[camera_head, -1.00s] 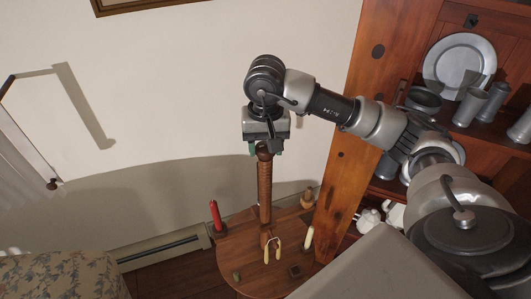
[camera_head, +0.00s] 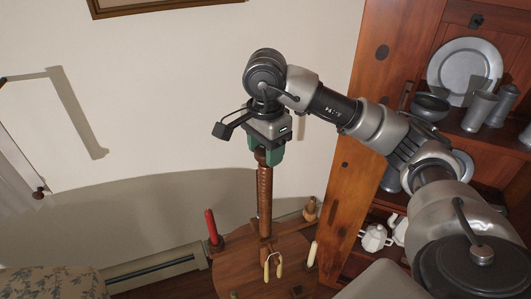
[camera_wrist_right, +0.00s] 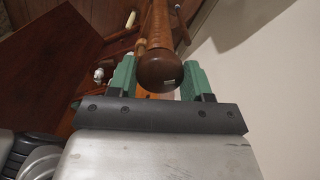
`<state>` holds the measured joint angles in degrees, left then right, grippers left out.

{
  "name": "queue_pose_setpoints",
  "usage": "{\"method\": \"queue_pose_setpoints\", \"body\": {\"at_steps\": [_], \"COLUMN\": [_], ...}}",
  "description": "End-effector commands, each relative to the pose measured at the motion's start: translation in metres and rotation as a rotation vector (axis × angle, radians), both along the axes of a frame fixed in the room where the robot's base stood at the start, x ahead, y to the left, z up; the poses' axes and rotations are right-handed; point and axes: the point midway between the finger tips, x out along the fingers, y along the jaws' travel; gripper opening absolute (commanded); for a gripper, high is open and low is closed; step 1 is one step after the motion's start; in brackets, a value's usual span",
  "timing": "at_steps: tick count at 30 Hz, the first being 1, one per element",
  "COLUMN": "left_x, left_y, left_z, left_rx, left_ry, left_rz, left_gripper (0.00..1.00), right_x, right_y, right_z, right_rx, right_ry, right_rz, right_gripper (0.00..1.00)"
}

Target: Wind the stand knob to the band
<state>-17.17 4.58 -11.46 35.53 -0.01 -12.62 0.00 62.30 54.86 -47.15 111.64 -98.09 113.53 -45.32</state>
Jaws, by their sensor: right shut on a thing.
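A wooden stand has an upright threaded post (camera_head: 264,205) rising from a small round table. The stand knob (camera_wrist_right: 160,70) is dark, rounded wood at the post's top, with a small pale mark on its end. My right gripper (camera_head: 265,154) points down over the post's top, its green fingers on either side of the knob and shut on it. In the head view the fingers largely hide the knob. I cannot make out a distinct band on the post. My left gripper is not in view.
The round table (camera_head: 232,268) carries a red candle (camera_head: 211,226), a cream candle (camera_head: 312,253) and a small turned wooden piece (camera_head: 310,208). Two pale candles (camera_head: 273,268) hang low by the post. A wooden cabinet (camera_head: 345,150) with pewter stands close on the right.

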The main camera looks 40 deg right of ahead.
Motion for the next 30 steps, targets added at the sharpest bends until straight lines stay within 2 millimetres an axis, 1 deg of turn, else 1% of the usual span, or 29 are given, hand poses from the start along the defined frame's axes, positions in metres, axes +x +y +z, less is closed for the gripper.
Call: {"method": "queue_pose_setpoints", "body": {"at_steps": [3, 12, 30], "left_x": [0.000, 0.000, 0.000], "left_y": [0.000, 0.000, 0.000], "left_z": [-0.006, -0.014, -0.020], "left_rx": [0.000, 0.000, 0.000], "left_ry": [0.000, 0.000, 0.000], "left_rz": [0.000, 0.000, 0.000], "left_gripper": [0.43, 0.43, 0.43], "right_x": [0.001, 0.001, 0.000], "right_y": [-0.001, -0.001, -0.001], "right_z": [0.000, 0.000, 0.001], "right_rx": [-0.002, -0.001, 0.000], "right_ry": [-0.004, -0.004, -0.004], "right_rz": [-0.112, -0.397, -0.967], "right_gripper": [0.26, 0.26, 0.26]}}
